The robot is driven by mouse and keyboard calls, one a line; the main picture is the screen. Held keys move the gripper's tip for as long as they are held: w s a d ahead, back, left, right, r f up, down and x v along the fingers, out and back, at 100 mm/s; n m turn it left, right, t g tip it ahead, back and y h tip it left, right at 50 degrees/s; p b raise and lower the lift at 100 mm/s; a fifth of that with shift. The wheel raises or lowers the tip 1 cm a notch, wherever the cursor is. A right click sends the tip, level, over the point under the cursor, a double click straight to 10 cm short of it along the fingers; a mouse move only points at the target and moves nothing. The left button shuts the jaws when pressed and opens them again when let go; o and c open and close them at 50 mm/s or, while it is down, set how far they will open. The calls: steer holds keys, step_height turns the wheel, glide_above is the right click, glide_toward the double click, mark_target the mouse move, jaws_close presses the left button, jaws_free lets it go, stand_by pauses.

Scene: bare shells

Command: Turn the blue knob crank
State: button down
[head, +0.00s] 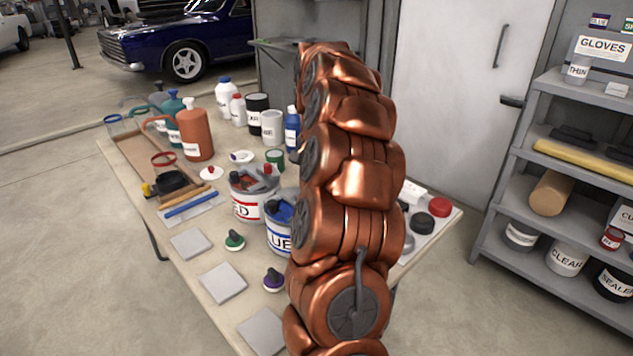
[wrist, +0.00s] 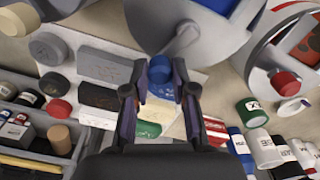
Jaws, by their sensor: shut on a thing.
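In the wrist view, the blue knob (wrist: 160,68) sits between the two dark fingertips of my gripper (wrist: 161,72), which is shut on it. The knob is over a pale plate or board. In the head view, my copper-coloured arm hides the gripper and the blue knob.
In the head view, the table (head: 140,180) holds paint cans, including a red-labelled can (head: 246,205) and a blue-labelled can (head: 279,238), and several bottles. Grey shelves (head: 545,80) stand at the right.

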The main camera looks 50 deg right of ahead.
steer(key=n, duration=0.2)
steer(key=w+n, duration=0.1)
steer(key=shift+w+d+n+p, duration=0.2)
steer(key=shift+n+p, duration=0.15)
steer(key=shift+n, duration=0.05)
steer(key=n, duration=0.1)
steer(key=w+n, duration=0.1)
steer(key=shift+n+p, duration=0.35)
steer(key=shift+n, duration=0.05)
steer(key=shift+w+a+n+p, duration=0.1)
steer(key=shift+w+n+p, duration=0.2)
steer(key=shift+n, duration=0.55)
steer(key=shift+w+a+n+p, duration=0.15)
steer(key=shift+w+n, duration=0.1)
steer(key=shift+n, duration=0.65)
steer(key=shift+w+a+n+p, duration=0.1)
steer(key=shift+w+n+p, duration=0.2)
steer(key=shift+n, duration=0.55)
steer(key=c, duration=0.9)
jaws_free()
steer(key=shift+c, duration=0.2)
